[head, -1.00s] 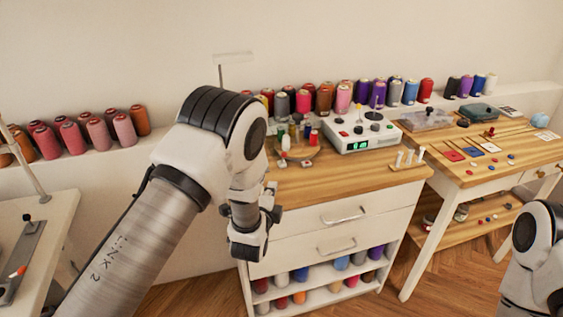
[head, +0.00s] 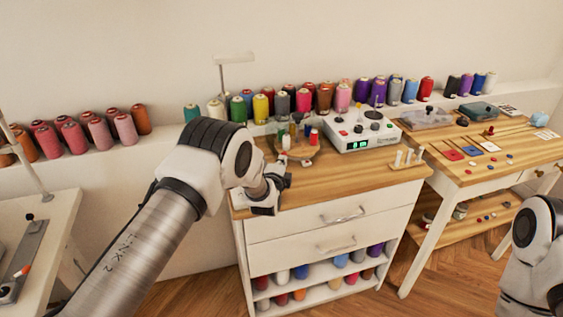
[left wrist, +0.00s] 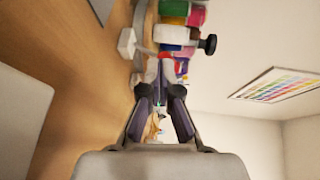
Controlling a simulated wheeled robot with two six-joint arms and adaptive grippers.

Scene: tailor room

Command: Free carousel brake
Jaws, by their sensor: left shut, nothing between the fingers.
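The thread carousel (head: 308,155), a round wooden stand with small colored spools, sits on the left part of the wooden cabinet top. It also shows at the top of the left wrist view, with a green spool (left wrist: 172,8), a white block (left wrist: 127,42) and a black knob (left wrist: 208,44). My left gripper (head: 282,168) is shut and empty, close to the carousel's near left side. In the left wrist view its fingertips (left wrist: 161,88) point at the carousel's lower part. I cannot tell whether they touch it, nor which part is the brake. My right gripper is out of frame.
A white control box (head: 362,133) with a green display stands right of the carousel. White pegs (head: 408,157) stand at the cabinet's right edge. Thread cones line the ledge behind. The front middle of the cabinet top (head: 345,176) is clear.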

